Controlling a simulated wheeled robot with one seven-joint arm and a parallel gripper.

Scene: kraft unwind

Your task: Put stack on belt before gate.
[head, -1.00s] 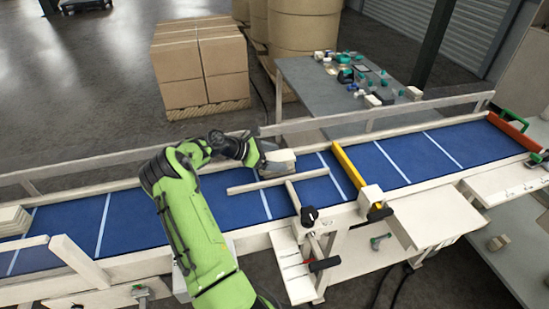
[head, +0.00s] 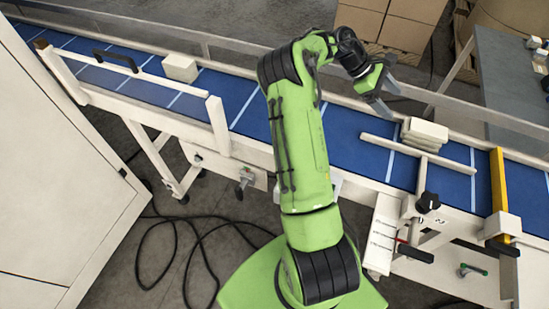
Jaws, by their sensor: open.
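A stack of cream-white blocks or sheets (head: 425,132) lies on the blue belt (head: 345,130), just behind a pale guide bar (head: 440,160) and left of the yellow gate bar (head: 498,180). Its layers look slightly uneven. My gripper (head: 388,98) is open and empty above the belt, to the left of this stack and apart from it.
A black knob (head: 428,201) stands at the front edge by the guide bar. Cardboard boxes (head: 390,25) and a grey table (head: 515,80) are behind. The belt between the two stacks is clear.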

